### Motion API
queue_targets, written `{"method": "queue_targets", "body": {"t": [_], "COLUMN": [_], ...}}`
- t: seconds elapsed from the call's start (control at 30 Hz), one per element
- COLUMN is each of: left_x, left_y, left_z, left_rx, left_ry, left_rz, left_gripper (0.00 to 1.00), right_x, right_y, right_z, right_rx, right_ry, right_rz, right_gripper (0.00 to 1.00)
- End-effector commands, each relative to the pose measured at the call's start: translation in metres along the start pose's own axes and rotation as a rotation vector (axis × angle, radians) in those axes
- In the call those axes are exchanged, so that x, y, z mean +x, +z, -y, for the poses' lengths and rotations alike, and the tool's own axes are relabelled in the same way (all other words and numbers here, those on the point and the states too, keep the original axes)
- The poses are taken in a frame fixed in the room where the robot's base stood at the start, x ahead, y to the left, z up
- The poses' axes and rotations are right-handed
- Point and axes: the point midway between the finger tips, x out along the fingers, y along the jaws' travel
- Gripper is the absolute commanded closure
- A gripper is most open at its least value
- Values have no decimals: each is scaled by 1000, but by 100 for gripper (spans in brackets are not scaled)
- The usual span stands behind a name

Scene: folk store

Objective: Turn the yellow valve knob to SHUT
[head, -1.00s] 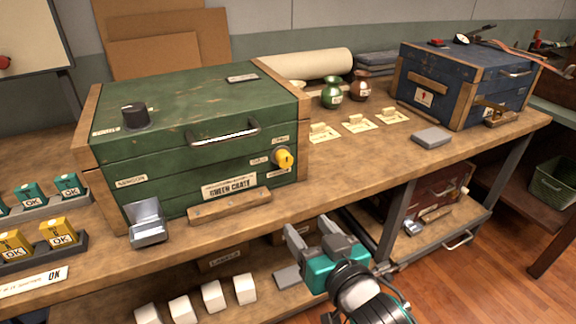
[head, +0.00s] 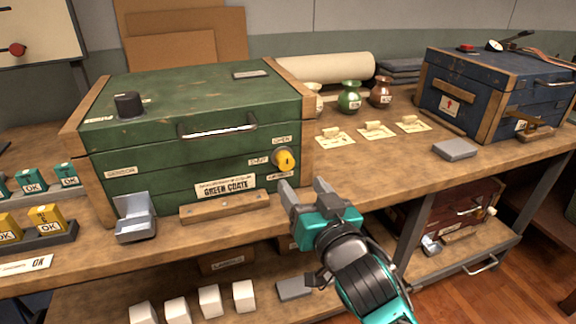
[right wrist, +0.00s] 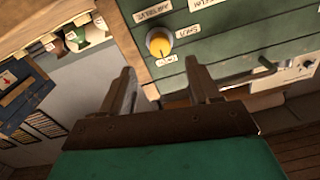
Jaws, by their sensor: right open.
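The yellow valve knob (head: 285,160) is on the right part of the green crate's front face, with small labels around it. One label above it seems to read OPEN; the others are too small to read surely. The knob also shows in the right wrist view (right wrist: 159,42), ahead of the fingers. The green crate (head: 130,150) stands on the workbench. My right gripper (head: 307,190) is open and empty, just below and to the right of the knob, apart from it. In the right wrist view its two fingers (right wrist: 163,92) stand wide apart. My left gripper is out of view.
A wooden strip (head: 225,208) and a grey metal holder (head: 135,222) sit before the crate. Tags (head: 376,130), small vases (head: 349,97) and a blue crate (head: 490,95) stand to the right.

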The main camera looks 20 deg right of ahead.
Motion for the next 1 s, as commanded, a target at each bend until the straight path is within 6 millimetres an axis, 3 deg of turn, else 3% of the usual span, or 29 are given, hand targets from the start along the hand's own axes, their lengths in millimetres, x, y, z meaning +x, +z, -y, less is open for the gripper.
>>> {"method": "queue_targets", "body": {"t": [0.3,0.5,0.9,1.0], "left_x": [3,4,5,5], "left_y": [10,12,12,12], "left_z": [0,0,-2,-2], "left_rx": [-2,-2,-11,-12], "left_ry": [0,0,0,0], "left_rz": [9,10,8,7], "left_gripper": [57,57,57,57], "right_x": [57,78,85,85], "right_y": [0,0,0,0], "right_z": [0,0,0,0], "right_rx": [-1,0,0,0], "right_ry": [0,0,0,0], "right_rz": [-1,0,1,1], "right_gripper": [39,39,39,46]}}
